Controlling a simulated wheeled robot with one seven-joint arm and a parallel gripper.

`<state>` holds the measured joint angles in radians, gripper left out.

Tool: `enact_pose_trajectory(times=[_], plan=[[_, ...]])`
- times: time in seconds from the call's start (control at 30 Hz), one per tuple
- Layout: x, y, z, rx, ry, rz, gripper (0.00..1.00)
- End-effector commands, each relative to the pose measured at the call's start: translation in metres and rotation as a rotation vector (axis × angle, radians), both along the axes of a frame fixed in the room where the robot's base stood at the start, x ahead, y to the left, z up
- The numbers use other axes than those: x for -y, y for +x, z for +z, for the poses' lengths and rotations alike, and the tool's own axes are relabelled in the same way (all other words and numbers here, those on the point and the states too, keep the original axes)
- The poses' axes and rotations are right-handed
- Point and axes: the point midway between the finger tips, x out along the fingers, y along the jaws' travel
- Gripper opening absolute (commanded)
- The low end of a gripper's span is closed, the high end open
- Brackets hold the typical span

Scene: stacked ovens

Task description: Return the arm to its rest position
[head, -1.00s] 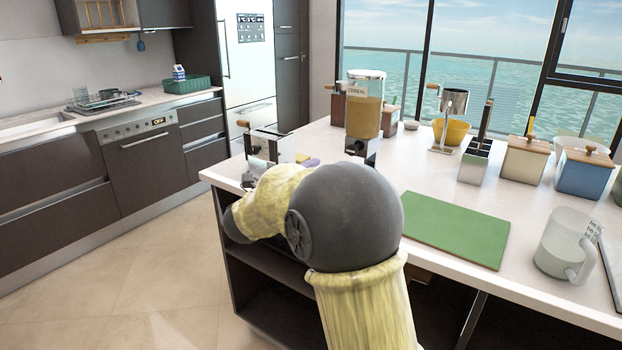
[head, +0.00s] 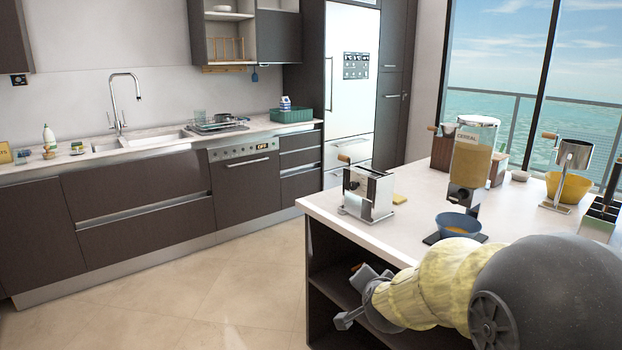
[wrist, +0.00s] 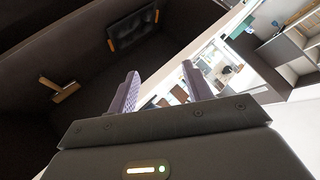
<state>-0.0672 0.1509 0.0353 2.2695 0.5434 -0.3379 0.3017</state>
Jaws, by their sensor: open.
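My arm reaches in from the lower right in the head view, its yellow-sleeved links beside the front edge of the island counter (head: 330,207). My gripper (head: 350,296) is at the end of it, low in front of the island's open shelf (head: 330,265). In the wrist view my gripper (wrist: 160,82) shows two separated fingers with nothing between them. It is open and empty. Dark shelf surfaces show close around it in that view.
A yellow bowl (head: 568,188) is further right. Open tiled floor (head: 200,300) lies to the left, up to the sink counter (head: 130,200).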

Motion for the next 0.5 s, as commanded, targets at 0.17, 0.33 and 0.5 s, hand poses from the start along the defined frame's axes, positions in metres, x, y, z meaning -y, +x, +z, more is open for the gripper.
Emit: enact_pose_trajectory(times=[0.17, 0.33, 0.5], plan=[[-0.005, -0.073, -0.054, -0.3, -0.167, 0.274, 0.5], [0.001, -0.137, -0.087, -0.524, -0.283, 0.473, 0.5], [0.011, -0.194, -0.107, -0.709, -0.369, 0.631, 0.5]])
